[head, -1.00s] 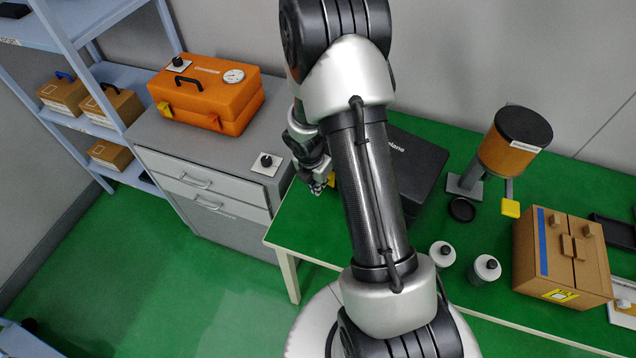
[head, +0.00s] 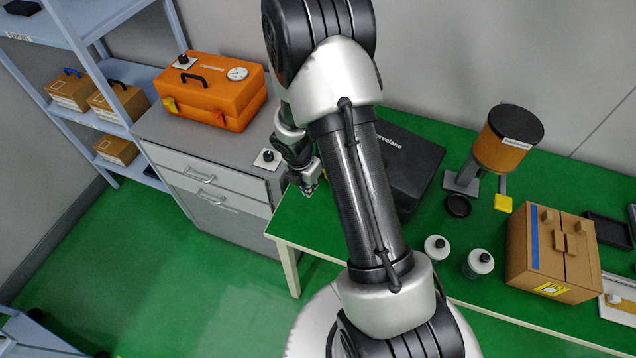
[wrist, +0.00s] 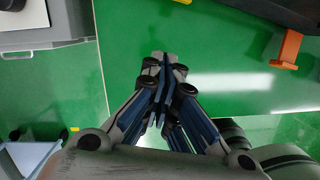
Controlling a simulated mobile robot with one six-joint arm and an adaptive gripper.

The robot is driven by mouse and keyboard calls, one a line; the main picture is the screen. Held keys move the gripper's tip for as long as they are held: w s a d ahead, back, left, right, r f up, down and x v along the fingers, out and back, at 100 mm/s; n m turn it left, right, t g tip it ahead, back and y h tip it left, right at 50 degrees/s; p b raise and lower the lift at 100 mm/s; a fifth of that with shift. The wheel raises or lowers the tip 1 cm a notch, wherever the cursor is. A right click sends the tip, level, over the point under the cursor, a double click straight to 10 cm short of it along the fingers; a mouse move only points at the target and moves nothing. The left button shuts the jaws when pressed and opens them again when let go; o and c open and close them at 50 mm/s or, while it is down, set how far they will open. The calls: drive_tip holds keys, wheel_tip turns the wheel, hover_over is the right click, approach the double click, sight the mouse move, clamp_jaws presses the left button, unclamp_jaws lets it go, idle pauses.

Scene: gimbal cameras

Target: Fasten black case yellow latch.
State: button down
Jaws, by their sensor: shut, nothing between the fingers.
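The black case (head: 418,168) lies closed on the green table, partly hidden behind my arm in the head view. Its front edge shows at the top right of the wrist view (wrist: 262,8). In the head view only a sliver of yellow shows beside my arm. My gripper (wrist: 164,65) is shut and empty, left of the latch and apart from it. In the head view my gripper (head: 309,188) hangs near the table's left end.
An orange case (head: 212,92) stands on the grey drawer cabinet (head: 205,160) at left. On the table are a brown box (head: 552,255), two white bottles, an orange cylinder on a stand (head: 507,140) and a yellow pad. A gap separates cabinet and table.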

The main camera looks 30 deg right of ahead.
drive_tip(key=w+d+r+p, duration=0.2)
drive_tip(key=d+r+p, duration=0.1)
drive_tip(key=d+r, duration=0.3)
drive_tip(key=shift+w+r+p, duration=0.35)
drive_tip(key=shift+r+p, duration=0.05)
drive_tip(key=shift+r, duration=0.45)
